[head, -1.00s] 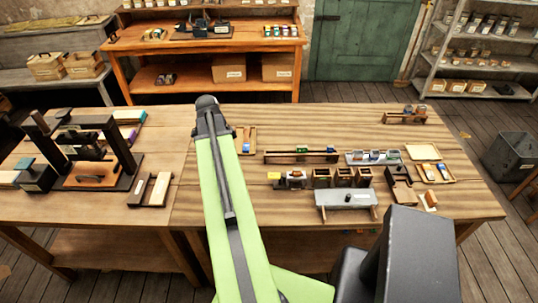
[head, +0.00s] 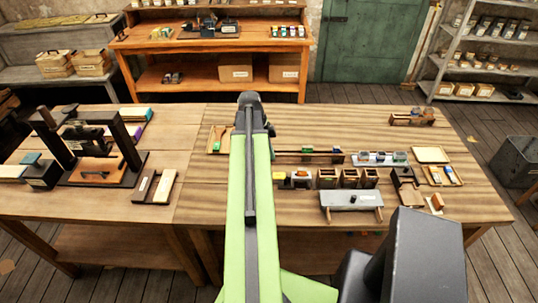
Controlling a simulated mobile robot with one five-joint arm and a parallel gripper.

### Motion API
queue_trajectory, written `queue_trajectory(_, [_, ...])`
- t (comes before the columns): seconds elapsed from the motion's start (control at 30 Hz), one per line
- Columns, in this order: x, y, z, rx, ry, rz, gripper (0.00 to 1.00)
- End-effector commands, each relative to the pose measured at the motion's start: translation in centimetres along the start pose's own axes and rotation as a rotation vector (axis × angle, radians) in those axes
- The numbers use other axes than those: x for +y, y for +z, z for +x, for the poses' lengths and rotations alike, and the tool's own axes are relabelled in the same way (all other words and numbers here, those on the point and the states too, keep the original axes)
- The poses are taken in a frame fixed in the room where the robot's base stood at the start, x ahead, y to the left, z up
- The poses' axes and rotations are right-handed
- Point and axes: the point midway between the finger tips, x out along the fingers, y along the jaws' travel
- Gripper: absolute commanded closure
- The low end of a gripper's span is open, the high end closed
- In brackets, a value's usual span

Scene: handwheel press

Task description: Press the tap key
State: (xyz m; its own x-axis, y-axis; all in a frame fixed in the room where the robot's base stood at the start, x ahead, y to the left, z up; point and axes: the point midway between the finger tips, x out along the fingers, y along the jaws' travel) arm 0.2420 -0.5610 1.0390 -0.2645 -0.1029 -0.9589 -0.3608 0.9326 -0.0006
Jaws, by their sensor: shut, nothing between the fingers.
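My arm reaches out over the wooden table, and my gripper (head: 254,118) is at its far end, above the middle of the table. It is shut and empty; its fingertips are hardly visible behind the wrist. I cannot tell for certain which thing is the tap key. A low grey stand (head: 350,200) with a small dark knob on top is right of my arm, nearer to me than the gripper. A small block device with a yellow part (head: 299,179) stands just behind and left of it. The gripper appears apart from both.
A dark press frame (head: 128,145) stands on the left, with a pale-and-dark block pair (head: 154,186) beside it. Several small wooden boxes (head: 350,179), a rail with colored pieces (head: 315,155) and trays (head: 442,176) fill the right side. The table's far middle is fairly clear.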

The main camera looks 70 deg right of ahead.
Motion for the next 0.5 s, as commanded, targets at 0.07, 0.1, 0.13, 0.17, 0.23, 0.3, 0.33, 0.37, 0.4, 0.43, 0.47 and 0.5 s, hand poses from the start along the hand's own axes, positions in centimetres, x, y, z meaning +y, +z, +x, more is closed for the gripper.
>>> queue_trajectory(0.07, [0.0,0.3,2.8,0.000,0.000,0.001,1.00])
queue_trajectory(0.1, [0.0,0.3,3.7,0.000,0.000,0.001,1.00])
queue_trajectory(0.13, [0.0,0.3,4.3,0.000,0.000,0.000,1.00])
queue_trajectory(0.17, [0.0,0.3,4.9,0.000,0.000,0.000,1.00])
queue_trajectory(0.23, [0.0,0.3,6.4,0.000,0.000,-0.001,1.00])
queue_trajectory(0.3, [0.0,0.6,7.7,0.000,0.000,-0.001,1.00])
queue_trajectory(0.33, [0.0,0.8,8.2,0.000,0.000,-0.002,1.00])
queue_trajectory(0.37, [0.0,0.9,8.6,0.000,0.000,-0.002,1.00])
queue_trajectory(0.4, [0.0,1.1,9.1,0.000,0.000,-0.002,1.00])
queue_trajectory(0.43, [0.0,1.1,9.3,0.000,0.000,-0.002,1.00])
queue_trajectory(0.47, [0.0,1.2,9.5,0.000,0.000,-0.002,1.00])
queue_trajectory(0.5, [0.0,1.2,9.7,0.000,0.000,-0.002,1.00])
